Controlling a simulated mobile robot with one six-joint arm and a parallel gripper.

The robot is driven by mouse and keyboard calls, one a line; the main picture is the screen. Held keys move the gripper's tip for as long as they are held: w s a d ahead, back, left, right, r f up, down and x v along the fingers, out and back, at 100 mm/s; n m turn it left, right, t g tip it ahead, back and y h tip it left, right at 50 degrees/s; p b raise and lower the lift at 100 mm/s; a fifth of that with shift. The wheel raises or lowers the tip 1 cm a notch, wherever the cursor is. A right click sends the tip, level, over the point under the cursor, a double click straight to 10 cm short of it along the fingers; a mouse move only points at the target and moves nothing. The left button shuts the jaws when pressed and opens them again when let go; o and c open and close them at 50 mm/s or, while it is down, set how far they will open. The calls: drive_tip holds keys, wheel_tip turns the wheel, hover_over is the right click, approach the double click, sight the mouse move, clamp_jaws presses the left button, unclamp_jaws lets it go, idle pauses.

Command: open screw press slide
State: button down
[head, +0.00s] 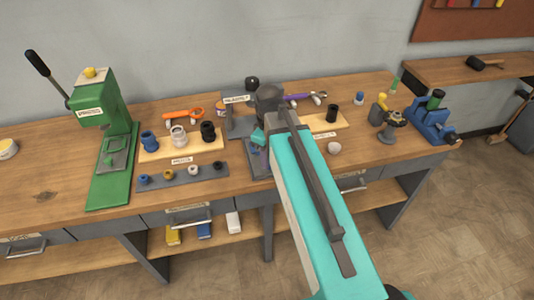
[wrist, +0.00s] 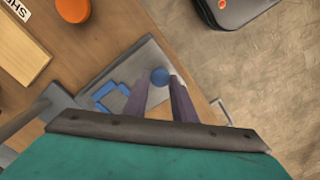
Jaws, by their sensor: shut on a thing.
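The grey screw press (head: 233,122) stands at the middle of the bench, partly hidden behind my teal arm. In the wrist view its flat grey base or slide plate (wrist: 150,58) lies near the bench edge, with a blue square frame (wrist: 103,92) on it. In the head view the fingers and knob are largely hidden by my arm.
A green press (head: 107,140) stands at the left. Trays of bushings (head: 182,175) lie between it and the screw press. A wooden board (head: 325,123) and a blue vise (head: 432,120) are to the right. Drawers (head: 187,212) sit under the bench front.

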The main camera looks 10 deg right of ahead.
idle(0.3)
drive_tip(key=c, duration=1.5)
unclamp_jaws()
drive_tip(key=shift+o, duration=0.2)
drive_tip(key=shift+r, duration=0.1)
wheel_tip(320, 180, up, 14)
drive_tip(key=b, duration=0.3)
drive_tip(key=shift+f, duration=0.2)
drive_tip(key=shift+s+f, duration=0.1)
